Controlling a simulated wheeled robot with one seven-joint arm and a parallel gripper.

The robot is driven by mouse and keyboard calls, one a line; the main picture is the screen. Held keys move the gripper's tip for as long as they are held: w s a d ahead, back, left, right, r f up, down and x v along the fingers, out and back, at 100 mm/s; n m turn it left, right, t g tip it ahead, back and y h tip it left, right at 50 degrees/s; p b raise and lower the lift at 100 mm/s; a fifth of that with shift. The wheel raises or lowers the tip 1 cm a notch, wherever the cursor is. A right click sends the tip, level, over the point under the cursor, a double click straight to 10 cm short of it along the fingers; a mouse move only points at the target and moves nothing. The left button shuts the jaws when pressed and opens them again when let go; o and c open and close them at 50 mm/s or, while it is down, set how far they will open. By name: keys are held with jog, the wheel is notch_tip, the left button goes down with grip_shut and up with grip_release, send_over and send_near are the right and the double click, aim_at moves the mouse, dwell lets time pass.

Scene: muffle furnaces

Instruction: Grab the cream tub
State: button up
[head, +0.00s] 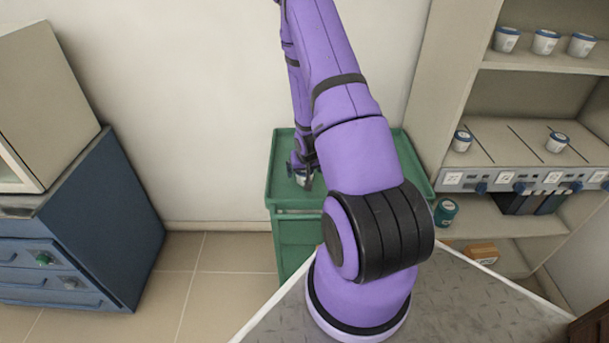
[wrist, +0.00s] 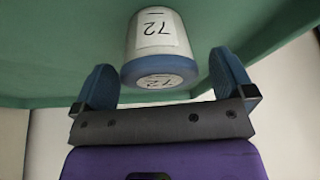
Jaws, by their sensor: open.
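The cream tub (wrist: 160,37) has a blue-rimmed lid and a white label reading 72, which appears upside down in the wrist view. It stands on the green cart top (wrist: 50,60). In the head view the tub (head: 303,179) is small and partly hidden by my gripper (head: 303,164). In the wrist view my gripper (wrist: 161,62) is open, with one blue finger on each side of the tub's lid end. Gaps show between the fingers and the tub, and nothing is held.
The green cart (head: 283,196) has a raised rim. A blue cabinet (head: 105,215) stands at the left, with clear tiled floor (head: 215,262) between.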

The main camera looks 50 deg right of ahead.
jog(key=c, duration=1)
jog(key=shift+c, duration=0.2)
jog(key=shift+r, duration=0.15)
